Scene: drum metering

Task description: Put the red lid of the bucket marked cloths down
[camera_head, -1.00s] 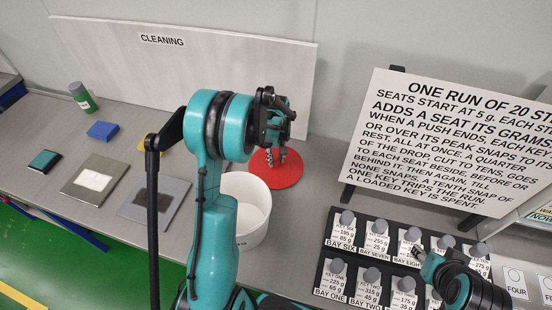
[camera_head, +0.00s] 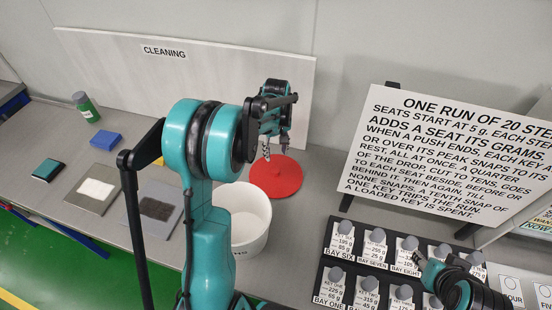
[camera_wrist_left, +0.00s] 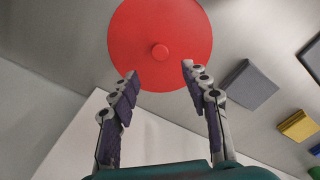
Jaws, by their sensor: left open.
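The red lid (camera_head: 280,181) lies flat on the grey table, just behind and right of the white bucket (camera_head: 252,232). The bucket is open at the top, and its label is mostly hidden by my left arm. My left gripper (camera_head: 275,154) is open and empty above the lid's far side, apart from it. In the left wrist view the round lid (camera_wrist_left: 188,28) shows its small knob, with my open left gripper (camera_wrist_left: 159,72) reaching over the lid's near edge, one finger to each side. My right gripper (camera_head: 455,285) is at the lower right over the keys; its jaws are unclear.
A CLEANING board (camera_head: 110,75) stands behind the lid. A black key rack (camera_head: 345,262) and a large sign (camera_head: 440,150) stand right.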

